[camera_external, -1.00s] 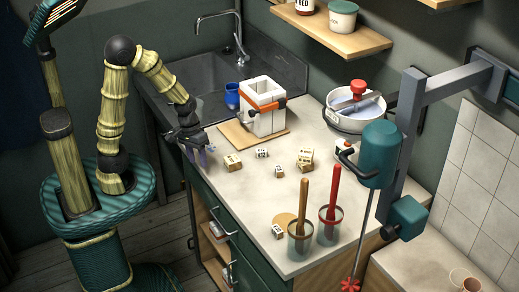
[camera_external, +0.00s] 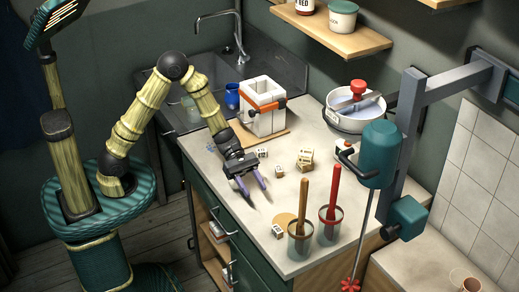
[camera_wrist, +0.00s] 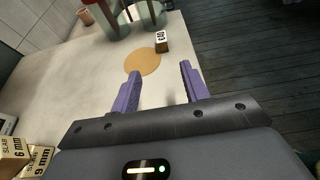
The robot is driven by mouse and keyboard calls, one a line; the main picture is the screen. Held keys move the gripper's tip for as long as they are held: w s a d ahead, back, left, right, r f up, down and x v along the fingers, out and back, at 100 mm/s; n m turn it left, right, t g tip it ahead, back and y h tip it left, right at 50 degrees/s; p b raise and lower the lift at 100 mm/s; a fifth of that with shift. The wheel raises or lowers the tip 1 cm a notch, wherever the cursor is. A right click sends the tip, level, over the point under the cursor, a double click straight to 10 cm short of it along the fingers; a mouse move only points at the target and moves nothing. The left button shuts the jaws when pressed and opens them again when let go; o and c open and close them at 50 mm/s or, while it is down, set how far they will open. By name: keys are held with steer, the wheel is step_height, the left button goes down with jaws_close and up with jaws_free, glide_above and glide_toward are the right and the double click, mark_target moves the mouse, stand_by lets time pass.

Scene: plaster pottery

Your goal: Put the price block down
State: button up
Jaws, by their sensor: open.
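The small pale block with dark price-like marking (camera_external: 278,231) sits on the counter beside a flat tan disc (camera_external: 287,219), close to the counter's front edge. In the wrist view the block (camera_wrist: 161,41) stands at the disc's edge, beyond my fingertips, its marked side towards the camera. My gripper (camera_external: 254,190) is over the counter, up and left of the block in the external view, and apart from it. Its purple fingers are spread, with nothing between them in the wrist view (camera_wrist: 160,76).
Two glass jars with upright handles (camera_external: 300,243) (camera_external: 328,226) stand beside the block. A white clamped mould (camera_external: 263,118) is behind.

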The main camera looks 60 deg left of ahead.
mark_target(276, 227)
steer(key=x, duration=1.2)
steer(key=shift+d+p, duration=0.1)
steer(key=shift+p, duration=0.3)
steer(key=shift+s+p+x, duration=0.2)
steer(key=shift+p+x, duration=0.4)
steer(key=shift+x, duration=2.05)
steer(key=shift+r, duration=0.15)
jaws_close()
